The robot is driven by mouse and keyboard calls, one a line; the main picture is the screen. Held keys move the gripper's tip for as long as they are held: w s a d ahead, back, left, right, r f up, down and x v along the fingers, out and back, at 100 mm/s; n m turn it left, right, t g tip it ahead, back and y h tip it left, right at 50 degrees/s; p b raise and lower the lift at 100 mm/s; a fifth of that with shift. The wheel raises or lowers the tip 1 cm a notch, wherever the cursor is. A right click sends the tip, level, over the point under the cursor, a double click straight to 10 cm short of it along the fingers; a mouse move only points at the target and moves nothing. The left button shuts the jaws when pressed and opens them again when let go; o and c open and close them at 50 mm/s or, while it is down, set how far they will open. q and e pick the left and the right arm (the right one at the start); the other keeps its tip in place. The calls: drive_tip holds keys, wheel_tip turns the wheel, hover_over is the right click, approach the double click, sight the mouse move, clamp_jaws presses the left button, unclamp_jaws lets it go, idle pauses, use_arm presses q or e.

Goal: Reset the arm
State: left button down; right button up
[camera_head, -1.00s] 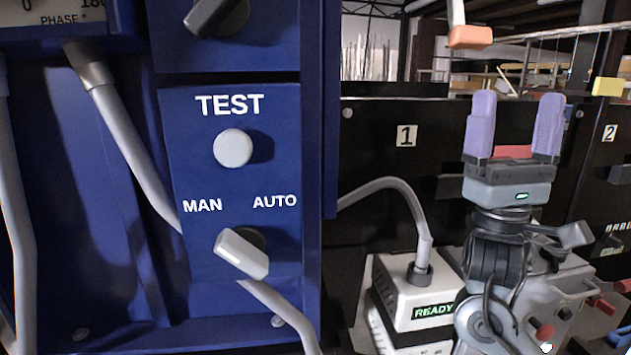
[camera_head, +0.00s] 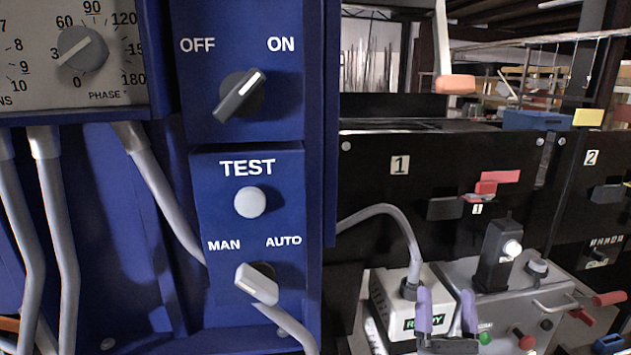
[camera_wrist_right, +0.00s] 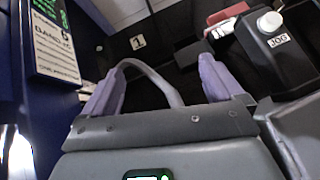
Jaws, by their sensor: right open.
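My right gripper (camera_head: 447,318) shows at the bottom of the head view, its two purple fingers apart and pointing up, with nothing seen between them. It is in front of the white box with the green READY display (camera_head: 423,322). In the right wrist view, the open fingers (camera_wrist_right: 160,85) frame a grey cable (camera_wrist_right: 155,75) that lies beyond them. A black unit marked JOG (camera_wrist_right: 280,42) stands to their right. My left gripper does not show.
A blue panel (camera_head: 255,225) with a TEST button (camera_head: 251,202), MAN/AUTO switch (camera_head: 257,284) and OFF/ON switch (camera_head: 240,96) fills the left. A grey control box (camera_head: 520,285) with buttons and red-tipped handles stands at right. A black wall marked 1 (camera_head: 400,165) is behind.

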drive_tip(key=s+f+m+g+y+p, duration=0.1)
drive_tip(key=s+f+m+g+p, duration=0.35)
drive_tip(key=f, duration=0.55)
drive_tip(key=s+f+m+g+y+p, duration=0.15)
drive_tip(key=s+f+m+g, duration=0.25)
drive_tip(key=s+f+g, duration=0.45)
drive_tip(key=s+a+f+m+g+y+p, duration=0.1)
drive_tip(key=s+f+m+g, duration=0.1)
drive_tip(key=s+m+g, duration=0.35)
drive_tip(key=s+f+m+g+p, duration=0.1)
drive_tip(key=s+f+m+g, duration=0.1)
drive_tip(key=s+m, duration=0.55)
drive_tip(key=s+a+f+m+g+y+p, duration=0.1)
drive_tip(key=s+f+m+g, duration=0.25)
drive_tip(key=s+m, duration=0.35)
wheel_tip(320, 180, up, 39)
drive_tip(key=n+p, duration=0.1)
drive_tip(key=p, duration=3.6)
drive_tip(key=shift+s+d+p, duration=0.15)
drive_tip(key=shift+s+p, duration=0.15)
drive_tip(key=shift+p, duration=0.05)
